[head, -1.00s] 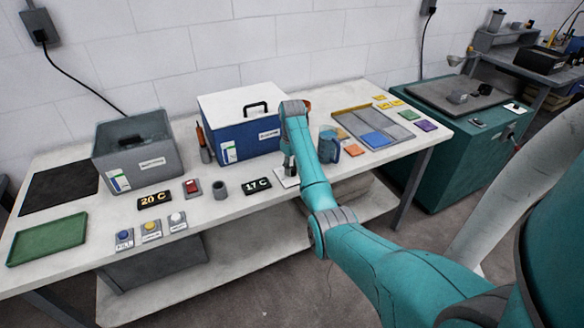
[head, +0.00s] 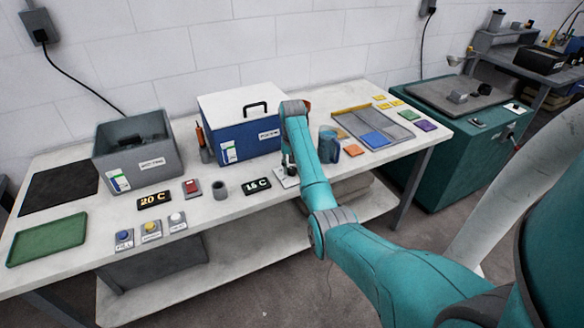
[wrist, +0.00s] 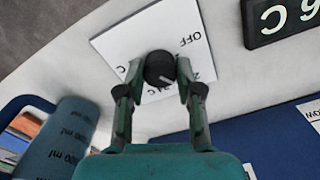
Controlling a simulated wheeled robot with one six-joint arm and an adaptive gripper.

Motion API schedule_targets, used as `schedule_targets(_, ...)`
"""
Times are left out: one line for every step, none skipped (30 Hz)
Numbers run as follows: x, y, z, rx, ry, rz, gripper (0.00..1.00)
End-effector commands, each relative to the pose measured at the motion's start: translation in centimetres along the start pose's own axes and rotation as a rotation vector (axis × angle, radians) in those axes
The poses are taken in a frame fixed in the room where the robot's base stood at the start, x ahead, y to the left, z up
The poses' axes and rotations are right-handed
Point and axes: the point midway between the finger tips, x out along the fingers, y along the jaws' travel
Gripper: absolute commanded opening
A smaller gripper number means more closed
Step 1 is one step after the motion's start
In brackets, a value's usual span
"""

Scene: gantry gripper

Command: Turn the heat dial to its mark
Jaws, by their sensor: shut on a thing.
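The heat dial is a round black knob (wrist: 158,66) with a light pointer line, on a white plate (wrist: 125,45) with printed marks, one reading OFF. My gripper (wrist: 161,78) has a finger on each side of the knob and is shut on it. In the head view, my gripper (head: 290,166) is over the plate (head: 282,180) and hides the knob. The small dark display (head: 257,186) left of the plate seems to read 16 C. It is upside down and cut off in the wrist view (wrist: 283,18). The mark's exact place is unclear.
A blue cooler box (head: 238,142) stands behind the dial. A blue jug (head: 328,146) is close on the right. Several buttons line the front edge.

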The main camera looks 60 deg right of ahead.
Motion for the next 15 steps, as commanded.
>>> schedule_targets(0.06,0.01,0.04,0.013,-0.002,0.0,0.0)
schedule_targets(0.06,0.01,0.05,0.019,-0.002,0.0,0.0)
schedule_targets(0.06,0.01,0.04,0.027,-0.002,0.0,0.0)
schedule_targets(0.06,0.01,0.05,0.033,-0.002,0.0,0.0)
schedule_targets(0.06,0.01,0.05,0.037,-0.002,0.0,0.0)
schedule_targets(0.07,0.01,0.05,0.041,-0.002,0.0,0.0)
schedule_targets(0.07,0.01,0.05,0.043,-0.002,0.0,0.0)
schedule_targets(0.07,0.01,0.05,0.044,-0.002,0.0,0.0)
schedule_targets(0.07,0.0,0.05,0.046,-0.002,0.0,0.0)
schedule_targets(0.07,0.0,0.05,0.047,-0.002,0.0,0.0)
schedule_targets(0.07,0.0,0.05,0.047,-0.002,0.0,0.0)
schedule_targets(0.07,0.0,0.05,0.047,-0.002,0.0,0.0)
schedule_targets(0.07,0.0,0.05,0.047,-0.002,0.0,0.0)
schedule_targets(0.07,0.0,0.05,0.047,-0.002,0.0,0.0)
schedule_targets(0.07,0.0,0.05,0.047,-0.002,0.0,0.0)
